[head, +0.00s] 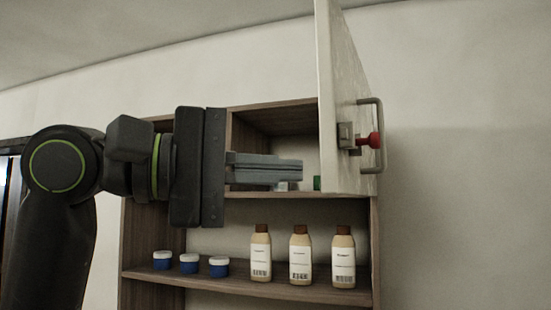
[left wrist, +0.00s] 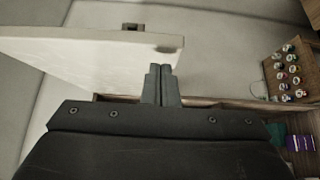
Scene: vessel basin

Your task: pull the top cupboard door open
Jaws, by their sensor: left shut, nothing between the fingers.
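The top cupboard door (head: 340,110) stands swung open toward me on the right side of the cupboard. It also shows in the left wrist view (left wrist: 90,60). Its metal handle (head: 377,135) and a red knob (head: 368,140) are on the door's outer face, on the right. My left gripper (head: 302,172) is shut and empty, in front of the open top compartment, with its fingertips pointing at the door's inner side. I cannot tell whether the fingertips touch the door. In the left wrist view the closed fingers (left wrist: 160,70) are beside the door. My right gripper is not in view.
The wooden cupboard (head: 160,285) has a lower open shelf with several blue jars (head: 190,264) and brown-capped bottles (head: 300,258). A small green item (head: 317,183) sits in the top compartment. In the left wrist view, a rack of small bottles (left wrist: 290,70) is at the right. Free wall lies right of the door.

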